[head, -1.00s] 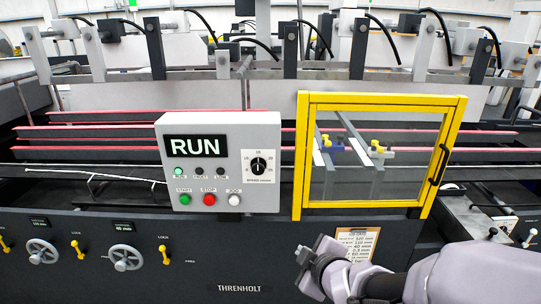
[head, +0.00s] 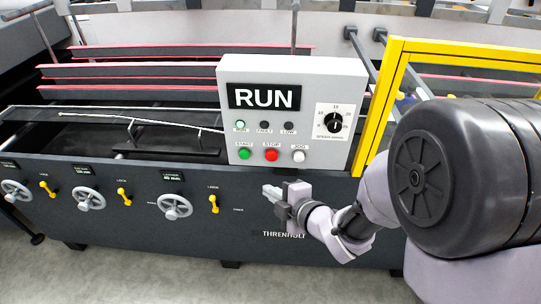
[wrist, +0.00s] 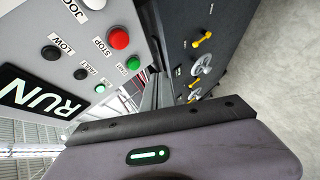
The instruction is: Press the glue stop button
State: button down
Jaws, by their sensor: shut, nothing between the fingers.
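The red STOP button (head: 271,154) is in the lower row of the light grey control panel (head: 350,72), between the green START button (head: 245,154) and the white JOG button (head: 298,156). The panel's display (head: 264,97) reads RUN. In the wrist view, the red button (wrist: 118,38) and green button (wrist: 133,63) show unobstructed at the upper left. My gripper (head: 270,191) is shut and empty, just below the panel's bottom edge in the head picture, under the STOP button. It appears apart from the button; the exact gap cannot be told.
A yellow-framed clear guard (head: 377,100) stands right of the panel, behind my arm. Handwheels (head: 174,207) and yellow levers (head: 122,198) line the dark machine front at left. A speed dial (head: 334,117) is on the panel. The floor in front is clear.

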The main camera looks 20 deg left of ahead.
jog(key=p, duration=0.3)
send_near(267, 160)
jog(key=a+f, duration=0.2)
jog(key=a, duration=0.2)
jog(key=shift+w+a+f, duration=0.1)
jog(key=shift+w+f, duration=0.2)
jog(key=shift+w, duration=0.4)
dwell(1.1)
jog(key=shift+w+a, duration=0.1)
jog(key=shift+w, duration=0.3)
jog(key=shift+w+a+b, duration=0.1)
jog(key=shift+w+b, duration=0.2)
jog(key=shift+w, duration=0.15)
dwell(0.5)
dwell(0.4)
jog(key=shift+s+d+b, duration=0.2)
jog(key=shift+s+b, duration=0.35)
jog(key=shift+s, duration=0.35)
